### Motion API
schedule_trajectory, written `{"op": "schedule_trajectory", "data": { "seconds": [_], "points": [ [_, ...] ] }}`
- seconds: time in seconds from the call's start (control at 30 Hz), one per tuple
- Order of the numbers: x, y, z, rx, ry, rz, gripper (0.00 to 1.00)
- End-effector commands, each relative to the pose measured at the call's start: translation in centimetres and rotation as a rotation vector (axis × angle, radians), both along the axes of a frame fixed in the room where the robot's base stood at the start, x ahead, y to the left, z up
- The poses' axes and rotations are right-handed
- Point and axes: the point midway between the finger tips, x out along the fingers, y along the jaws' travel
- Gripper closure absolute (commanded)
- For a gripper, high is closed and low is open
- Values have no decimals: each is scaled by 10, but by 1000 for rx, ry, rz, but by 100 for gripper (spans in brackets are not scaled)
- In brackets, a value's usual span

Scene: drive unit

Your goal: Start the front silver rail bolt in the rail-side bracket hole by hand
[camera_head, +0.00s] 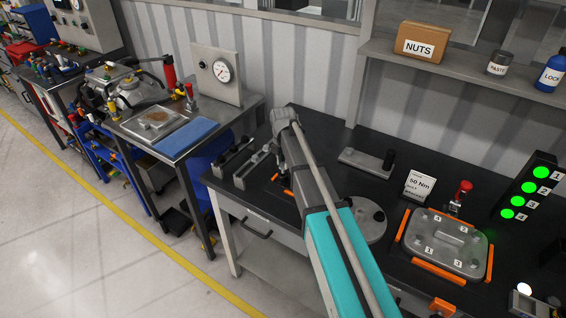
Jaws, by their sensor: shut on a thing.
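My arm (345,250) crosses the middle of the view from the bottom edge, over the black bench. No silver rail bolt or bracket hole can be picked out. Left of the arm, a grey bar-shaped part (251,168) and a dark one (234,157) lie at the bench's left end. They may be rail parts, but I cannot tell. A bit of orange (282,183) shows beside the arm, partly covered.
On the bench (345,133) stand a grey plate with a dark knob (366,161), a round grey disc (370,222), a "50 Nm" sign (419,186) and a numbered cover (444,245) between orange holders. Green numbered lights (527,187) glow at right. A NUTS box (419,42) sits on the shelf.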

Motion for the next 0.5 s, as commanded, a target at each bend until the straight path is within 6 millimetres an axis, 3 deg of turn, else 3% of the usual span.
{"op": "schedule_trajectory", "data": {
  "seconds": [0.5],
  "points": [
    [0,0,-5,0,0,0,100]
  ]
}}
